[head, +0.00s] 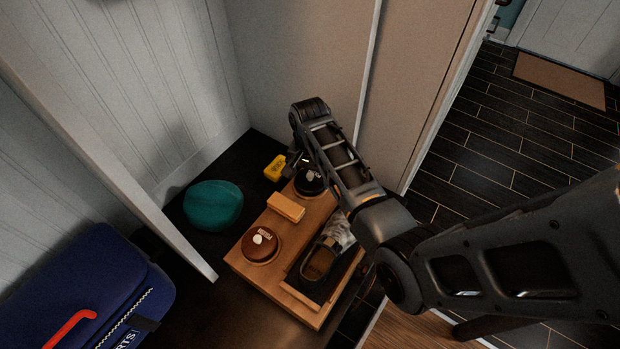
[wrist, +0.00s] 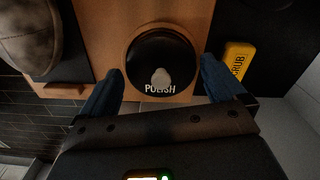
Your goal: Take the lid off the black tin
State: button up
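The black tin (head: 309,182) is round and stands at the far end of a wooden board. In the wrist view its black lid (wrist: 161,68) faces up, with a pale emblem and the word POLISH, and it appears to be on the tin. My gripper (wrist: 162,82) is open, with one blue finger on each side of the tin in that view. I cannot tell whether either finger touches it. In the head view my arm hides part of the tin and most of my gripper (head: 297,166).
A brown tin (head: 262,243), a tan block (head: 286,207) and a shoe on a dark mat (head: 322,262) share the wooden board (head: 240,262). A yellow SCRUB box (head: 275,168) lies beside the board's far end. A teal round object (head: 213,204) and a blue bag (head: 90,290) are to the left.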

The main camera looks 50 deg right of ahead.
jog(key=c, duration=0.7)
jog(key=shift+o, duration=0.2)
